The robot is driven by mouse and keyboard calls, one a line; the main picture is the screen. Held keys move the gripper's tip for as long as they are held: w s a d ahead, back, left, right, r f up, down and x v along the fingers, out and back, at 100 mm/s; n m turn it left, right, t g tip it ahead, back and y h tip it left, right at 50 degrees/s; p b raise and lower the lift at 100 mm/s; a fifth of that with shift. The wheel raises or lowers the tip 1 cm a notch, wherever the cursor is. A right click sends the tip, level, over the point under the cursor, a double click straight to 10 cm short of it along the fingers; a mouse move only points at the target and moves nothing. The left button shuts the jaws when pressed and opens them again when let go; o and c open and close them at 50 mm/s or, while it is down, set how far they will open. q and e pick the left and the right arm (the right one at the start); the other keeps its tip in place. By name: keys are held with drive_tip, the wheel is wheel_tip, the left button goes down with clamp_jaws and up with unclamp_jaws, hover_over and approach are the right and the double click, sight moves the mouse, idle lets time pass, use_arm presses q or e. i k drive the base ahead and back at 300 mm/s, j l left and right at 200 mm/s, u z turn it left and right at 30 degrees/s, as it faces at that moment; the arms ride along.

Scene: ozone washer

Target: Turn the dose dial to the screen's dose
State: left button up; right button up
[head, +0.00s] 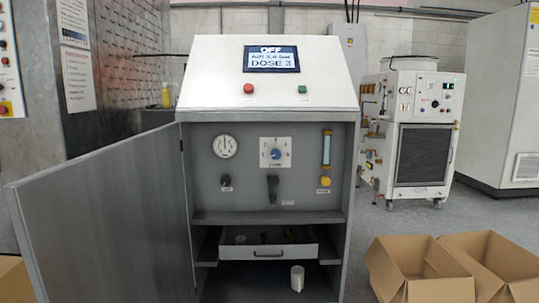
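The screen (271,59) on the sloped top of the white and grey cabinet reads "OFF", "AIR 2.0 bar" or similar, and "DOSE 3"; the air digits are small. The dose dial (275,153) is a blue knob on a white square plate in the middle of the inner panel. The marks on the plate and the knob's pointer are too small to read. Neither of my grippers shows in the head view.
The cabinet door (112,222) stands open to the left. A gauge (224,146), a flow tube (326,150), a yellow knob (324,181) and black handles surround the dial. Below are a pulled-out drawer (267,251) and a white cup (297,278). Cardboard boxes (441,290) stand right.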

sight(275, 154)
drive_tip(key=i+l+u, duration=0.45)
drive_tip(key=l, duration=0.2)
drive_tip(key=i+l+u, duration=0.25)
drive_tip(key=k+l, duration=0.05)
drive_tip(key=l, duration=0.05)
